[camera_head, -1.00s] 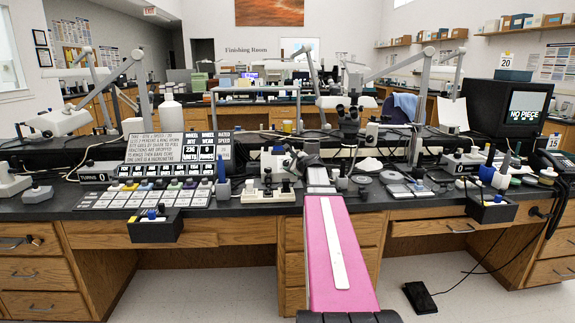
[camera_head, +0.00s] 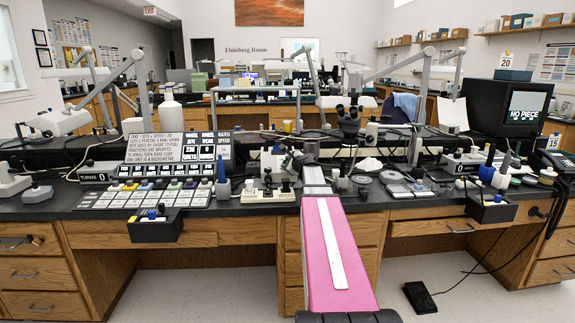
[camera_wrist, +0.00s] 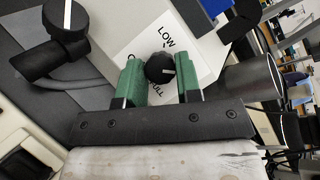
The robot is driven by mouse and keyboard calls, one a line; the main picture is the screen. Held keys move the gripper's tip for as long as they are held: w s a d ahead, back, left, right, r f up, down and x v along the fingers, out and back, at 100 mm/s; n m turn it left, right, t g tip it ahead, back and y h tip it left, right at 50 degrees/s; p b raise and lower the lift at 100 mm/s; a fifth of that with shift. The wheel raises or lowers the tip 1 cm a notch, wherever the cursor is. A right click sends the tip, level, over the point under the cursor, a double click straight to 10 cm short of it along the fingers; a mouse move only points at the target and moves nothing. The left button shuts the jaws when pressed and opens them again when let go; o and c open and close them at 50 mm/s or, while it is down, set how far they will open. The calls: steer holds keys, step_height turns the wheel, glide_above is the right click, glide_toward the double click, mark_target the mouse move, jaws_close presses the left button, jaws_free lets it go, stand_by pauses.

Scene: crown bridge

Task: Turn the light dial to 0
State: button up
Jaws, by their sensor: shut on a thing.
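The light dial (camera_wrist: 160,68) is a small black knob with a short white pointer mark, seen in the wrist view. It stands on a white label plate (camera_wrist: 152,48) reading LOW above and partly hidden lettering, apparently FULL, below. A partly covered mark shows to the left, perhaps 0. The white pointer faces right in that view, on the side away from that mark. My gripper (camera_wrist: 160,80) has its two green fingers on either side of the dial, shut on it. In the head view my gripper is small on the bench, and the dial cannot be made out.
A larger black knob (camera_wrist: 66,18) with a white line stands left of my fingers in the wrist view. A dark cylinder (camera_wrist: 250,75) lies close on the right. In the head view, a microscope (camera_head: 349,117) and small bench devices crowd around my arm's end.

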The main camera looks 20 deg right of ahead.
steer(key=n+g, duration=0.1)
steer(key=n, duration=0.2)
steer(key=n+g+y, duration=0.1)
steer(key=n+g, duration=0.1)
steer(key=n, duration=0.1)
steer(key=shift+w+d+r, duration=0.15)
steer(key=n+g, duration=0.1)
steer(key=n, duration=0.1)
steer(key=n+g, duration=0.1)
steer(key=n, duration=0.2)
steer(key=shift+w+r+g, duration=0.15)
steer(key=shift+r+g, duration=0.05)
steer(key=shift+g, duration=0.2)
steer(key=n+g+h, duration=0.1)
steer(key=n+g, duration=0.1)
steer(key=n, duration=0.2)
steer(key=shift+r, duration=0.1)
steer(key=n, duration=0.1)
steer(key=n+g+h, duration=0.2)
steer(key=n, duration=0.1)
steer(key=shift+w+a, duration=0.1)
steer(key=shift+a, duration=0.15)
steer(key=shift+h, duration=0.4)
steer(key=o, duration=0.9)
